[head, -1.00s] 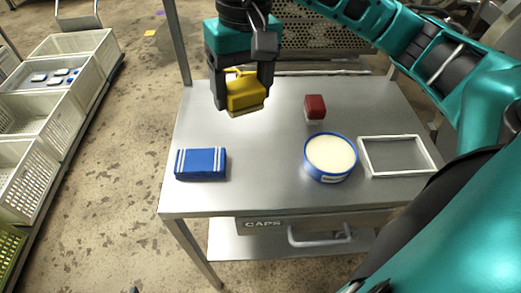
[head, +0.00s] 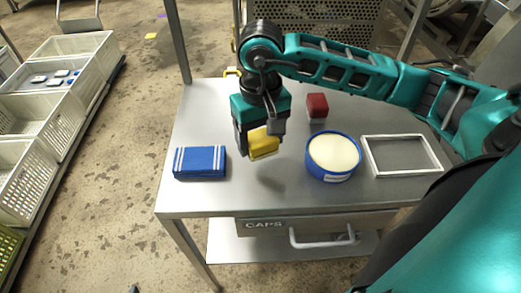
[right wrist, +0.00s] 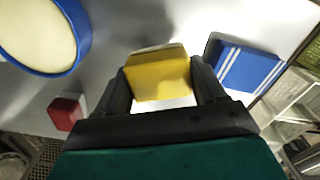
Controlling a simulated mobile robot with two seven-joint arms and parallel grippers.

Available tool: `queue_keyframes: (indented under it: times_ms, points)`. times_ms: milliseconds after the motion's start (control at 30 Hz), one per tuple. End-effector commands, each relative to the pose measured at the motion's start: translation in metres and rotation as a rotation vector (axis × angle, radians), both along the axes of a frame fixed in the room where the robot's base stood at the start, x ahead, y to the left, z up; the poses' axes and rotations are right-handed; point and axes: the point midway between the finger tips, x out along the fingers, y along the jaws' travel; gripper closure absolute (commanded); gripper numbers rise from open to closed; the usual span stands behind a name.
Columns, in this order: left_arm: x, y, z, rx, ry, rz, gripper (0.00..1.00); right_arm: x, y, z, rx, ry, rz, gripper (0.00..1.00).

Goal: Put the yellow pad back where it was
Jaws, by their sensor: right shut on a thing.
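The yellow pad (head: 264,143) is between the fingers of my right gripper (head: 258,146), which is shut on it. It is held above the steel table, between the blue striped pack and the round blue tub. In the right wrist view the yellow pad (right wrist: 158,75) sits between both fingers of the right gripper (right wrist: 160,88), with a pale layer along its far edge. My left gripper is not in view.
On the table (head: 205,115) are a blue pack with white stripes (head: 200,162), a blue tub of cream-coloured stuff (head: 333,155), a red block (head: 317,105) and an empty white frame (head: 402,155). A drawer marked CAPS (head: 270,226) is below. White crates (head: 30,112) stand at left.

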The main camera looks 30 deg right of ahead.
Motion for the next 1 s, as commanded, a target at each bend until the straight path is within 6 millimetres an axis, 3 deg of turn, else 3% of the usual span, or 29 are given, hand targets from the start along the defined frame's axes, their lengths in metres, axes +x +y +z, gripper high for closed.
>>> queue_keyframes:
  times_ms: [300, 500, 533, 600, 800, 1000]
  points:
    - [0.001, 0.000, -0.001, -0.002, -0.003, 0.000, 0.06, -0.001, 0.000, -0.041, 0.000, 0.004, 0.000, 0.54]
    - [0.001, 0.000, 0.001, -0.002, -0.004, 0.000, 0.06, 0.000, 0.000, -0.043, 0.000, 0.001, 0.000, 0.54]
    - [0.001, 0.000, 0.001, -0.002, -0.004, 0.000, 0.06, 0.000, 0.000, -0.043, 0.000, 0.001, 0.000, 0.29]
    - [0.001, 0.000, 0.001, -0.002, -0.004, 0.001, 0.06, 0.000, 0.000, -0.043, 0.000, 0.001, 0.000, 0.23]
    - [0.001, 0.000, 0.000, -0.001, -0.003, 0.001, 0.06, 0.000, 0.000, -0.042, 0.000, 0.001, 0.000, 0.05]
    - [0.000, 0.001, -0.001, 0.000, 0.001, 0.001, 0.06, 0.000, 0.000, -0.042, 0.000, 0.001, 0.000, 0.05]
